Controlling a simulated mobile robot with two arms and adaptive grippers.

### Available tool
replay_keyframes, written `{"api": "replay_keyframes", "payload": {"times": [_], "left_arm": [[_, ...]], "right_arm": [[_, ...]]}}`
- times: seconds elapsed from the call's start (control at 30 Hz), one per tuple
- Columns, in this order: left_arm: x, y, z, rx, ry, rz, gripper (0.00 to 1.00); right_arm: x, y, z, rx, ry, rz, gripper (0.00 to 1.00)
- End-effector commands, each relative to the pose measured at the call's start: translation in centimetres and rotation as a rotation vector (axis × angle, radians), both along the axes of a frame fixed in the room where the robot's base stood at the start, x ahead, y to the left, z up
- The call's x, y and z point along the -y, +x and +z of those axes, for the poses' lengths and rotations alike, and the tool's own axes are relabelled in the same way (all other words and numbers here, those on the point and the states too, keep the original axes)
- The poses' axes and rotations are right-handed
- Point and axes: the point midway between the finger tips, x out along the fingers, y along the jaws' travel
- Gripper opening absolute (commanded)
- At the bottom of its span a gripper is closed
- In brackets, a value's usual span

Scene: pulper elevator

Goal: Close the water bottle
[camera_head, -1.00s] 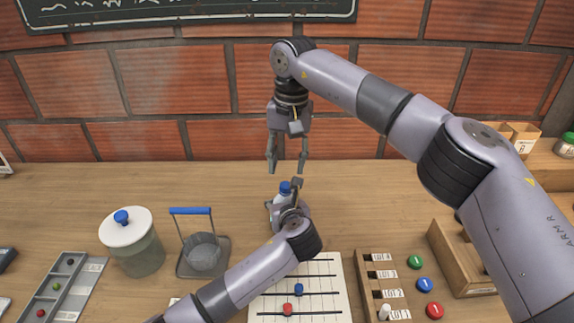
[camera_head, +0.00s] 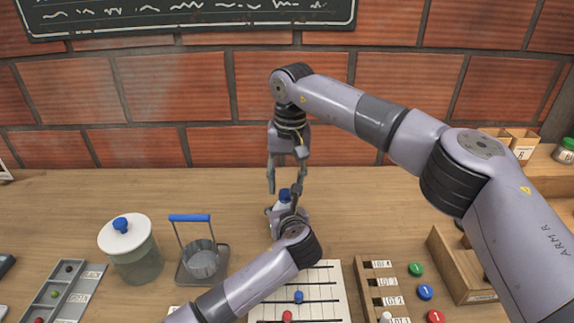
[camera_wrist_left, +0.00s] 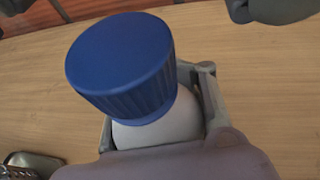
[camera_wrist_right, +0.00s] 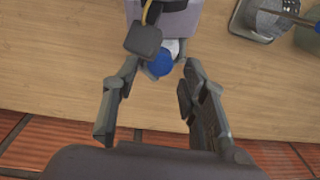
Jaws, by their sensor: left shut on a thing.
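The water bottle is white with a ribbed blue cap (camera_wrist_left: 120,62); its white body (camera_wrist_left: 158,128) shows below the cap in the left wrist view. The cap sits on top of the bottle; how tightly it is screwed I cannot tell. My left gripper (camera_head: 287,208) is shut around the bottle, which stands near the middle of the table. My right gripper (camera_head: 284,186) points down from above, open and empty. In the right wrist view its fingers lie on either side of the cap (camera_wrist_right: 160,63), apparently apart from it.
A lidded jar (camera_head: 132,250) and a metal basket with a blue handle (camera_head: 200,259) stand to the left. A bead board (camera_head: 318,275) and a slotted wooden rack (camera_head: 378,290) lie in front and to the right. The table behind the bottle is clear up to the brick wall.

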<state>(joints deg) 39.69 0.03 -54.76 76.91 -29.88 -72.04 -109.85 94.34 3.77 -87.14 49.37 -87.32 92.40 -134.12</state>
Motion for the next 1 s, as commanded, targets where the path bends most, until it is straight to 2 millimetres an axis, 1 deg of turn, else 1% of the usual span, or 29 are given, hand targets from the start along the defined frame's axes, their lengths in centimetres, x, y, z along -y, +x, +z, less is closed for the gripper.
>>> {"api": "replay_keyframes", "payload": {"times": [0.03, 0.1, 0.2, 0.57, 1.0], "left_arm": [[0.0, 0.0, 0.1, 0.002, -0.001, -0.001, 0.0], [0.0, 0.0, 0.1, 0.002, -0.001, -0.001, 0.0], [0.0, 0.0, 0.1, 0.001, -0.001, -0.001, 0.0], [0.0, 0.0, 0.1, 0.002, -0.001, -0.001, 0.0], [0.0, 0.0, 0.1, 0.002, -0.001, -0.001, 0.0]], "right_arm": [[0.0, 0.0, -0.7, -0.001, -0.001, 0.0, 0.4], [-0.1, 0.0, -1.5, 0.0, -0.001, 0.0, 0.4], [-0.1, 0.0, -2.1, 0.0, -0.001, 0.0, 0.4], [-0.1, 0.1, -2.5, 0.002, 0.0, 0.0, 0.39], [-0.1, 0.1, -2.4, 0.001, 0.0, 0.0, 0.1]]}}
